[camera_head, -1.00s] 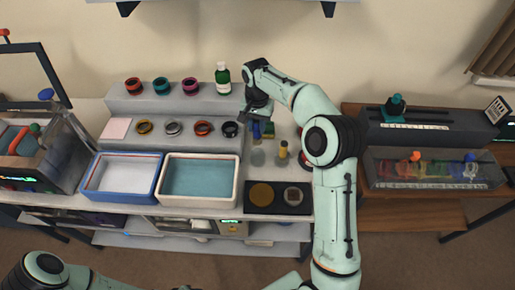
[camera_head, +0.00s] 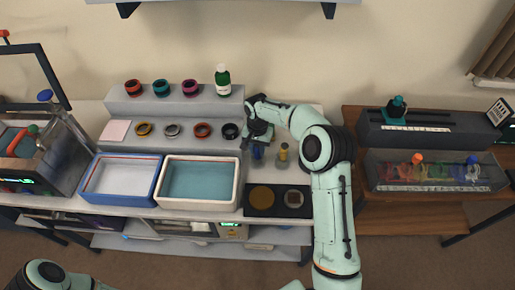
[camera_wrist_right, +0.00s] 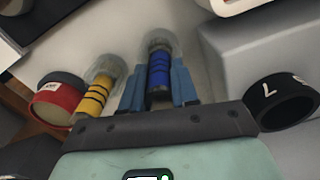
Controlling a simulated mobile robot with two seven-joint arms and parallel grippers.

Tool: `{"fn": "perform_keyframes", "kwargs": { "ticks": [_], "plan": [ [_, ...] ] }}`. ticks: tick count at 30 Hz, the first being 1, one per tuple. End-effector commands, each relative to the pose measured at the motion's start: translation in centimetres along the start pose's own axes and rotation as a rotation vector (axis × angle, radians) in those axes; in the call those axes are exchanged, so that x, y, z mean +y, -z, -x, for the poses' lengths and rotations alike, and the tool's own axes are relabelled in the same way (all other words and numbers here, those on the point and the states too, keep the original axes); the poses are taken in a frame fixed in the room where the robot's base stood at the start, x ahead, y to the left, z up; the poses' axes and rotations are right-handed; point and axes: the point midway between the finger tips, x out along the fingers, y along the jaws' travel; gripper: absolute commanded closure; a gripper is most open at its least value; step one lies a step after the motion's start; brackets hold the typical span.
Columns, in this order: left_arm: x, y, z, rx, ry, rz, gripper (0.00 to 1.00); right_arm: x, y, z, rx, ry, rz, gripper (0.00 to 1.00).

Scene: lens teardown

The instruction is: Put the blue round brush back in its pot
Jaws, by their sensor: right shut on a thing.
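The blue round brush (camera_head: 257,153) has black bands on its handle. It also shows in the right wrist view (camera_wrist_right: 159,72), between the two blue fingers of my right gripper (camera_wrist_right: 159,88), which is shut on it. In the head view my right gripper (camera_head: 258,142) is over the bench, right of the stepped stand. A clear glass pot (camera_wrist_right: 162,40) surrounds the far end of the blue brush in the wrist view. I cannot tell whether the brush rests on its bottom. My left gripper is out of view; only part of its arm shows at lower left.
A yellow brush (camera_head: 283,154) stands in its own clear pot close to the right. A black ring (camera_wrist_right: 284,100) and a red jar-like part (camera_wrist_right: 58,98) flank the gripper. A black tray (camera_head: 279,212) and a teal-filled tub (camera_head: 200,207) lie in front.

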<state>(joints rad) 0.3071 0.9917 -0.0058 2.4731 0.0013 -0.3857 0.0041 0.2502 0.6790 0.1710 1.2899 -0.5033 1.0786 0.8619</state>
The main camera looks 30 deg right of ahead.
Motion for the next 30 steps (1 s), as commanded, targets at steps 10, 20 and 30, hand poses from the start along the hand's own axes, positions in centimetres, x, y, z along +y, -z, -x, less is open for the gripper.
{"fn": "perform_keyframes", "kwargs": {
  "ticks": [10, 20, 30],
  "plan": [
    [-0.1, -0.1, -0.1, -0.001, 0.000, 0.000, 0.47, 0.0, 0.0, -0.3, 0.000, 0.000, 0.000, 0.46],
    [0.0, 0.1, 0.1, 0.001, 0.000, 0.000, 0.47, 0.0, 0.1, 0.5, 0.002, 0.001, 0.000, 0.46],
    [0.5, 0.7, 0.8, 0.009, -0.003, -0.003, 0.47, -0.1, 0.1, 7.3, 0.004, 0.003, 0.000, 0.46]
  ]
}}
